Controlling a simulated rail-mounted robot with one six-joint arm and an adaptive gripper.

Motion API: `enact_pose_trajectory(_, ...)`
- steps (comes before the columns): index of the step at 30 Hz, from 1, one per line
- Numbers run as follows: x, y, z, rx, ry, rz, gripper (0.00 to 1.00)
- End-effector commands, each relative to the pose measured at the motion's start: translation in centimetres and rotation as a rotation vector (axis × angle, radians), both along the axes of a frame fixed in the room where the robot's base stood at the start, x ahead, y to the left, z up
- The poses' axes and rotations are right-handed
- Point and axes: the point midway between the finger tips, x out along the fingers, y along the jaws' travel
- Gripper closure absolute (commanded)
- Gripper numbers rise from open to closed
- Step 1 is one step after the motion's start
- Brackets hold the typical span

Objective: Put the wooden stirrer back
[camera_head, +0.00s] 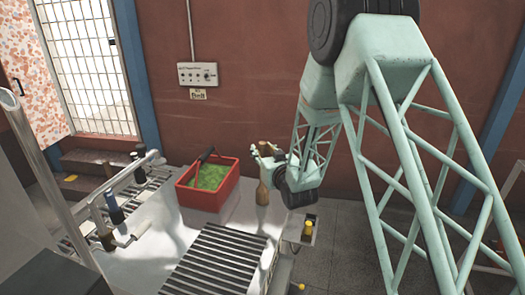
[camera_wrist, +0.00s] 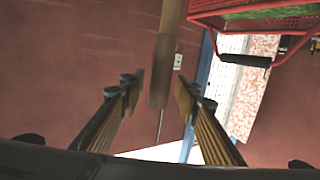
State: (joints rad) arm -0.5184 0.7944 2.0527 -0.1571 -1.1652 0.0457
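The wooden stirrer (camera_head: 263,190) stands upright at the right side of the white table, just right of the red bin. It also shows in the wrist view (camera_wrist: 167,50) as a brown paddle-like strip. My gripper (camera_head: 266,151) is at the stirrer's upper part in the head view. In the wrist view the two fingers of my gripper (camera_wrist: 160,92) are apart, with the stirrer in line with the gap and visible space on both sides. I cannot tell how deep it sits between the fingers. Its lower end is not clear.
A red bin (camera_head: 226,197) with green contents (camera_head: 209,177) and a black handle (camera_head: 206,155) stands left of the stirrer. A slatted conveyor (camera_head: 215,265) lies in front. A post with yellow knob (camera_head: 309,224) is at right. The control box (camera_head: 197,75) hangs behind.

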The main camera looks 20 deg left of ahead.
Motion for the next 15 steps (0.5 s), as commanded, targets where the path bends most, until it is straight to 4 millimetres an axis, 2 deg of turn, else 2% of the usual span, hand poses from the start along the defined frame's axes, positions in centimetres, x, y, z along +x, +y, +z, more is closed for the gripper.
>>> enact_pose_trajectory(12,0.0,0.0,0.4,0.0,0.0,0.0,0.7)
enact_pose_trajectory(15,-0.88,-0.72,0.27,-0.001,0.002,0.0,0.7)
